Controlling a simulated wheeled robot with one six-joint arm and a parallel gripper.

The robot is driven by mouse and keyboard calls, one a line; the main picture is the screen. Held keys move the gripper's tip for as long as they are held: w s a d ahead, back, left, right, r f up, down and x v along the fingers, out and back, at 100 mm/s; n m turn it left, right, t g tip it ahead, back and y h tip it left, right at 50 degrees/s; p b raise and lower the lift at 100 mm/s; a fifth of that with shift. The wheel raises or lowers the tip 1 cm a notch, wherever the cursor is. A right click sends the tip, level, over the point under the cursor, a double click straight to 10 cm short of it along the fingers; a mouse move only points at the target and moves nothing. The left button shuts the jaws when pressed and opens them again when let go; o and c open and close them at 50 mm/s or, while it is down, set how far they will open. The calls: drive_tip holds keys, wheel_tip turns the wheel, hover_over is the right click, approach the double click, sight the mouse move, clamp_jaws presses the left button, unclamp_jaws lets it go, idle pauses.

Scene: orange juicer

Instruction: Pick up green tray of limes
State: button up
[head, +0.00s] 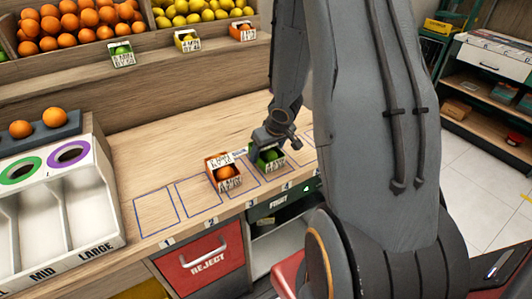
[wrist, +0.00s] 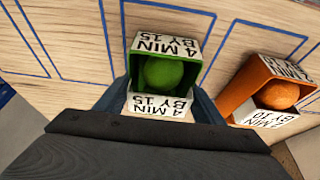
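The green tray (head: 257,161) stands on the wooden counter beside an orange tray, in the head view. It holds a green lime and has white "4 MIN BY 15" labels. My gripper (head: 275,141) is down at the tray, and my arm hides part of that area. In the wrist view the green tray (wrist: 143,46) with its lime (wrist: 164,71) lies between the two fingers of my gripper (wrist: 160,95). One finger is close along each side. I cannot tell whether they press on it. The tray shows no clear lift off the counter.
The orange tray (head: 211,165) with an orange is close by; it also shows in the wrist view (wrist: 242,92). Blue-outlined slots on the counter (head: 140,160) are empty to the left. A white sorter (head: 85,205) stands at far left. Fruit shelves (head: 150,45) rise behind.

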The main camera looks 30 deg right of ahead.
drive_tip(key=shift+c, duration=1)
drive_tip(key=shift+r, duration=0.15)
